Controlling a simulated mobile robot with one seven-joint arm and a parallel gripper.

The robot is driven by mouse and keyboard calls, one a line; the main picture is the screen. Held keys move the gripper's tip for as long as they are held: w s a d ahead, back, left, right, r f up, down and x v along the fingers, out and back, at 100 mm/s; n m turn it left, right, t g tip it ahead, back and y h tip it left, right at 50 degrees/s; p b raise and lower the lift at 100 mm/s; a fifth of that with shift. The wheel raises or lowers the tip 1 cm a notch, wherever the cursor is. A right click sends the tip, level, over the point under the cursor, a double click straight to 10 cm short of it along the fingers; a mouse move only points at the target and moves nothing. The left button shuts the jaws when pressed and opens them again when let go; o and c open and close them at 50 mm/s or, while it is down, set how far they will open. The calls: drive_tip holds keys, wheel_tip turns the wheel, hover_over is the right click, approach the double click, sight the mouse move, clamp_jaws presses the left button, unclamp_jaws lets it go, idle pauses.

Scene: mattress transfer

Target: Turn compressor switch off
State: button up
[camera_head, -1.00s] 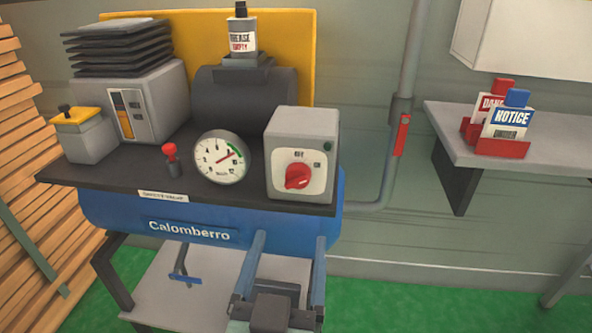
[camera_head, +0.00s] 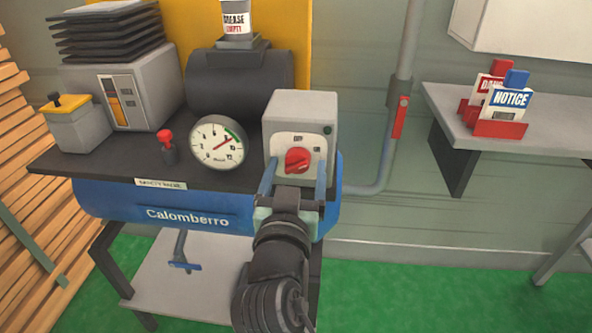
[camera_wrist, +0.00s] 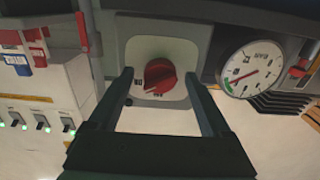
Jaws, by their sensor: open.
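The compressor switch is a red rotary knob (camera_head: 298,160) on the pale face of a grey box (camera_head: 305,105) at the right end of the compressor's top. In the wrist view the red knob (camera_wrist: 159,76) shows between and beyond my two fingers. My gripper (camera_head: 294,172) is open, with its blue-grey fingers just in front of the box, one on each side below the knob. In the wrist view my gripper (camera_wrist: 156,84) holds nothing. I cannot tell whether a fingertip touches the box face.
A pressure gauge (camera_head: 217,141) stands just left of the switch box, with a red-topped valve (camera_head: 167,145) farther left. The blue tank (camera_head: 190,207) lies below. A grey pipe with a red lever (camera_head: 400,118) runs on the right. A shelf (camera_head: 545,133) holds sign tags.

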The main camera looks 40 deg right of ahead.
clamp_jaws()
idle(0.4)
drive_tip(key=shift+n, duration=0.3)
drive_tip(key=n+p, duration=0.4)
drive_tip(key=n, duration=0.1)
drive_tip(key=shift+r, duration=0.15)
drive_tip(key=n+p, duration=0.2)
drive_tip(key=n, duration=0.1)
drive_tip(key=shift+n+p, duration=0.35)
drive_tip(key=shift+n, duration=0.05)
drive_tip(key=shift+n+p, duration=0.75)
drive_tip(key=shift+n, duration=0.55)
